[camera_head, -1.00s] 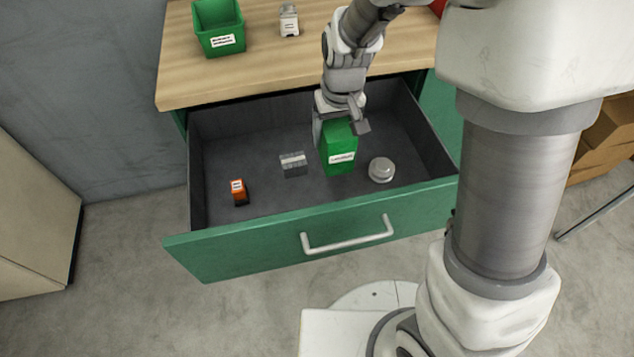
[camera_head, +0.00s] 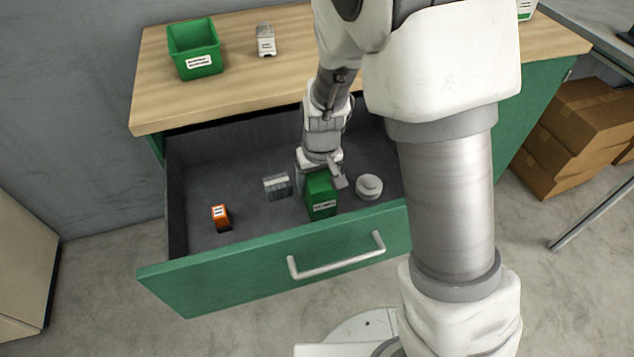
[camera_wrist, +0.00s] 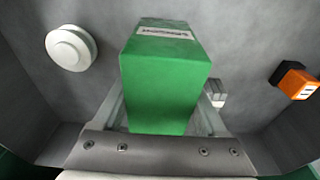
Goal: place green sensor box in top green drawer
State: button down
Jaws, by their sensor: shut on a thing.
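The green sensor box (camera_head: 321,197) with a white label is down inside the open top green drawer (camera_head: 275,262), near its front wall. My gripper (camera_head: 321,176) is shut on the box from above. In the wrist view the green box (camera_wrist: 165,85) fills the middle, between the two fingers of my gripper (camera_wrist: 167,118). Whether its underside touches the drawer floor cannot be told.
In the drawer, a round grey-white piece (camera_head: 369,186) lies right of the box, a small grey block (camera_head: 277,186) left, and an orange-and-black item (camera_head: 220,217) farther left. A green bin (camera_head: 194,48) and a small white item (camera_head: 265,40) stand on the wooden top.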

jog(key=shift+f, duration=0.1)
grip_release()
jog(key=r+p, duration=0.1)
jog(key=r, duration=0.3)
jog(key=s+r+p, duration=0.1)
jog(key=r, duration=0.2)
jog(key=r+p, duration=0.2)
jog(key=r, duration=0.2)
jog(key=shift+s+d+r, duration=0.2)
jog(key=shift+s+r, duration=0.1)
jog(key=shift+s, duration=0.05)
jog(key=shift+s+d+r, duration=0.1)
jog(key=shift+d+r, duration=0.05)
jog(key=shift+r, duration=0.35)
jog(key=s+d+r+m+t, duration=0.3)
jog(key=s+d+r, duration=0.8)
jog(key=s+r, duration=0.4)
jog(key=shift+s+d+r+t, duration=0.3)
jog(key=shift+d+r+t, duration=0.1)
jog(key=shift+r, duration=0.15)
